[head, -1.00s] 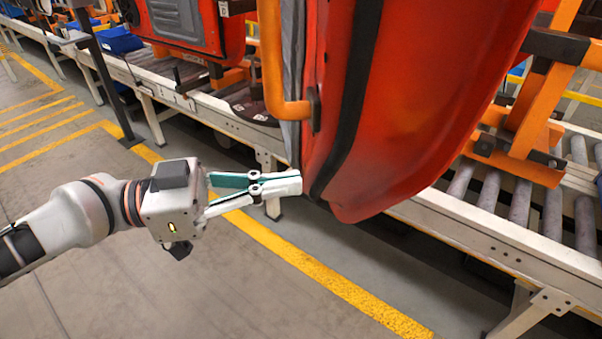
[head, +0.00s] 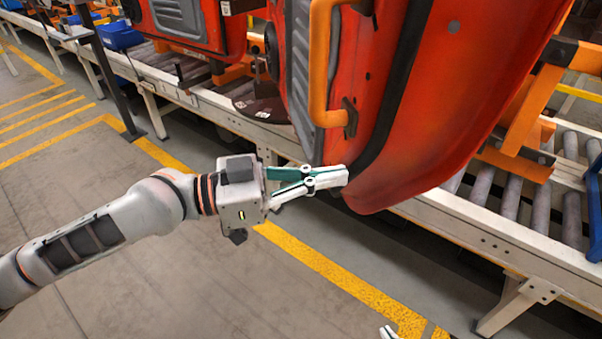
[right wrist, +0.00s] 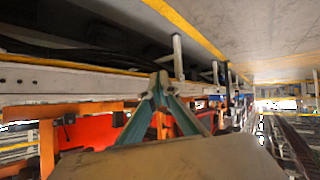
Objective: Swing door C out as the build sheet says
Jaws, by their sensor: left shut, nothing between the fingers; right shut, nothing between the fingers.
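A large red door (head: 440,110) hangs swung out over the conveyor's front edge, with a black seal strip, a grey inner panel and an orange bar handle (head: 318,70). No letter on it is readable. My left gripper (head: 342,176) is shut with nothing in it. Its fingertips are at the door's lower left edge; whether they touch cannot be told. A white tip of my right gripper (head: 388,333) just shows at the bottom of the head view. In the right wrist view its teal fingers (right wrist: 160,84) meet, shut and empty, with orange and red parts behind.
A white-framed roller conveyor (head: 500,230) runs behind the door, with orange fixtures (head: 530,110). Another red body part (head: 200,30) hangs at the upper left. A dark post (head: 105,80) stands left. The floor in front, with a yellow line (head: 330,270), is clear.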

